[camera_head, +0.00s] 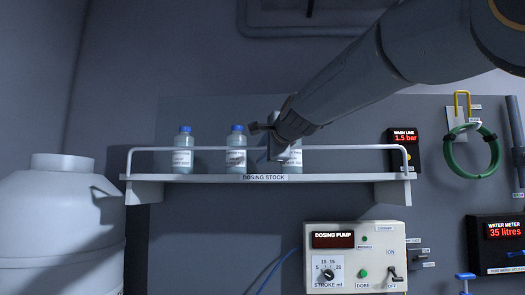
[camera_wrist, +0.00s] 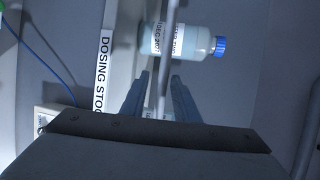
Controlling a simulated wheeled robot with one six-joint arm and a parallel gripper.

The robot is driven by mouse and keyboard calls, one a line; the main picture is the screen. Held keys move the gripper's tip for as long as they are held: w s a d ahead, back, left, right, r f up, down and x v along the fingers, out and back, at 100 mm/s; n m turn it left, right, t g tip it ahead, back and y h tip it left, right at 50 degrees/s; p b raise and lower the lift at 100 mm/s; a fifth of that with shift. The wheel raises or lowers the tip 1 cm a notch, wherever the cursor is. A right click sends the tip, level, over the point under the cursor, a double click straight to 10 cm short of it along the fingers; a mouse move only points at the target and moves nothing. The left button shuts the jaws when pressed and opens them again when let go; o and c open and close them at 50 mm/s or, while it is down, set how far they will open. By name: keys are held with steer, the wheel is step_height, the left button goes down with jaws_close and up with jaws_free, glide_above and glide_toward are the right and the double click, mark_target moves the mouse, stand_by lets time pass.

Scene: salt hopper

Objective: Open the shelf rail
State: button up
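The shelf rail (camera_head: 345,148) is a thin pale bar. It runs across the front of the "DOSING STOCK" shelf (camera_head: 330,178), bent down at both ends. In the wrist view the rail (camera_wrist: 163,88) runs upright between the two fingers of my gripper (camera_wrist: 158,84). The fingers are apart, with a gap showing on each side of the rail, so the gripper is open around it. In the head view my wrist hides the fingertips and part of the rail near the shelf's middle.
Blue-capped bottles stand behind the rail, at left (camera_head: 183,150) and mid-left (camera_head: 236,150); a third is mostly hidden by my wrist. The dosing pump (camera_head: 355,257) is below, the wash line display (camera_head: 404,150) at right. A white tank (camera_head: 62,225) stands at left.

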jaws_close()
steer(key=shift+w+f+b, duration=0.1)
steer(key=shift+b, duration=0.65)
